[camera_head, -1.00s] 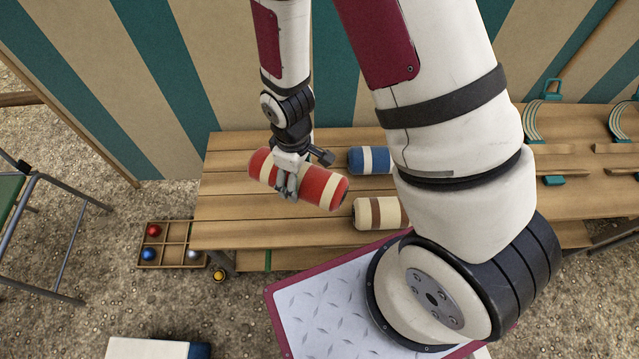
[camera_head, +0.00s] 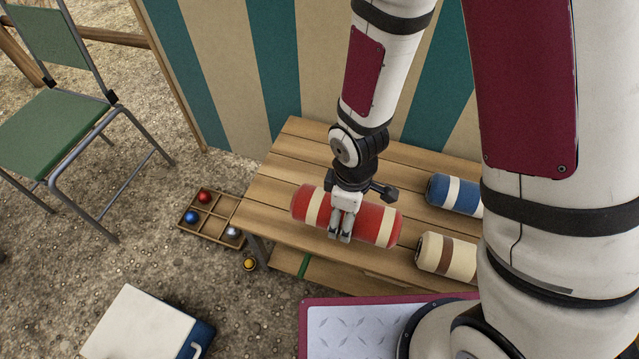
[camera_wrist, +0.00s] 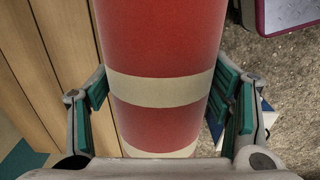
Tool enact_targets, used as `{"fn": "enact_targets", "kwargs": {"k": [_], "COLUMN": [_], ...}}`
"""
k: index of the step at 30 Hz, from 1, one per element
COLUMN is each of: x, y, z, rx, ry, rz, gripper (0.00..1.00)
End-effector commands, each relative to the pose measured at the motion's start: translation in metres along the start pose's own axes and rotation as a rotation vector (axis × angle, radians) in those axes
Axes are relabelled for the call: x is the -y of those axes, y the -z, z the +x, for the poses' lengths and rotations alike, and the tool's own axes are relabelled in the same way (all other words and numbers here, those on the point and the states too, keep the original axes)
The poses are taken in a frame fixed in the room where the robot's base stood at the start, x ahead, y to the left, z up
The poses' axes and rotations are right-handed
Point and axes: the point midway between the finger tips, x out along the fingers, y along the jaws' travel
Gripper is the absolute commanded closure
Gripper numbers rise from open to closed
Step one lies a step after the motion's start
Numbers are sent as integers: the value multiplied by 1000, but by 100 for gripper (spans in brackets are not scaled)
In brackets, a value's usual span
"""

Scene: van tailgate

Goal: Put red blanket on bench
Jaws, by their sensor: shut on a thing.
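The red blanket (camera_head: 372,222) is a rolled cylinder with cream bands. My gripper (camera_head: 340,238) is shut on it around its middle, from above. In the wrist view the red blanket (camera_wrist: 160,45) lies between the two teal-padded fingers (camera_wrist: 162,90). The wooden bench (camera_head: 290,165) is below it. The roll is over the bench's left part, near the front edge, left of two other rolls. Whether its underside touches the slats cannot be told.
A blue roll (camera_head: 453,193) and a cream-brown roll (camera_head: 446,256) lie on the bench to the right. A divided tray with balls (camera_head: 212,214) and a yellow ball (camera_head: 249,264) are on the gravel. A green chair (camera_head: 50,130) stands left. A white-blue box (camera_head: 145,325) is in front.

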Motion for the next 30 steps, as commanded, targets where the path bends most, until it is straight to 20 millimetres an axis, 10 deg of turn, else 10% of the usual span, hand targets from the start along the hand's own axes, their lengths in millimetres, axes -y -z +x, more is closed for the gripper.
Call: {"fn": "enact_targets", "kwargs": {"k": [15, 30], "x": [-58, -70], "y": [103, 123], "z": [13, 42], "rx": [-3, 1], "ry": [-1, 1], "rz": [1, 2], "gripper": [69, 69]}}
